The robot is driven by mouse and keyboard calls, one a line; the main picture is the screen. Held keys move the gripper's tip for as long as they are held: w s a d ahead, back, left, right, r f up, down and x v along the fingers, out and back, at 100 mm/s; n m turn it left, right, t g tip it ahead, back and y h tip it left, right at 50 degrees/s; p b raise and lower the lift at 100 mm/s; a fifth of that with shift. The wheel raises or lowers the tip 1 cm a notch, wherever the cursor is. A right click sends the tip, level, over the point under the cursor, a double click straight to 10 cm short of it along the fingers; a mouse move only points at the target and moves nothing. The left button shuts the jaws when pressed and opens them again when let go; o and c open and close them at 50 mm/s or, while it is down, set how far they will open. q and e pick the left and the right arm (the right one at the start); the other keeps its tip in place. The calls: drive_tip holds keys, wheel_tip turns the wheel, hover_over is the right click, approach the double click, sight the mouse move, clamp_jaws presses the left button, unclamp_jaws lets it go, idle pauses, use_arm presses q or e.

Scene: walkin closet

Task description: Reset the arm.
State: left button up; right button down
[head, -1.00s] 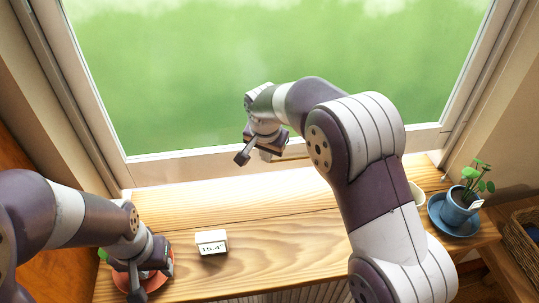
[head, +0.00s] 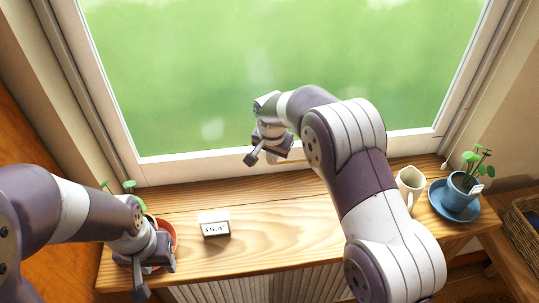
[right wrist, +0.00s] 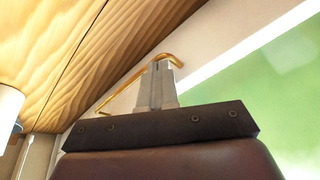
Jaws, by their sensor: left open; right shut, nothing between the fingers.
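My right gripper (head: 268,155) is at the lower edge of the window, above the back of the wooden sill. In the right wrist view its fingers (right wrist: 158,82) are shut with nothing between them. A bent brass-coloured rod (right wrist: 128,80) shows behind the fingertips; I cannot tell whether they touch it. My left gripper (head: 153,272) is low at the left end of the sill, open. It is in front of an orange pot (head: 171,233) with a green plant and partly hides it; contact is unclear.
A small white display block (head: 214,225) stands on the wooden sill (head: 270,230). A cream mug (head: 409,183) and a blue potted plant (head: 459,192) on a blue saucer stand at the right. A wicker basket (head: 522,228) is at the far right.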

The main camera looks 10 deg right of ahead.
drive_tip(key=shift+s+r+n+b, duration=0.75)
drive_tip(key=shift+s+r, duration=0.95)
drive_tip(key=shift+r, duration=4.45)
drive_tip(key=s+d+f+n+g, duration=0.1)
drive_tip(key=s+d+f+n, duration=0.3)
drive_tip(key=s+f, duration=0.6)
use_arm(q)
drive_tip(key=shift+s+a, duration=0.15)
drive_tip(key=shift+s, duration=0.3)
use_arm(e)
drive_tip(key=s+d, duration=0.2)
drive_tip(key=s, duration=0.6)
drive_tip(key=s+d+f+g, duration=0.1)
drive_tip(key=s+d, duration=0.2)
drive_tip(key=s, duration=0.5)
drive_tip(key=shift+d+f+n+y, duration=0.2)
drive_tip(key=shift+n+y, duration=0.1)
drive_tip(key=shift+n, duration=0.15)
drive_tip(key=shift+s, duration=0.1)
use_arm(q)
drive_tip(key=shift+s, duration=0.1)
use_arm(e)
drive_tip(key=shift+s, duration=0.1)
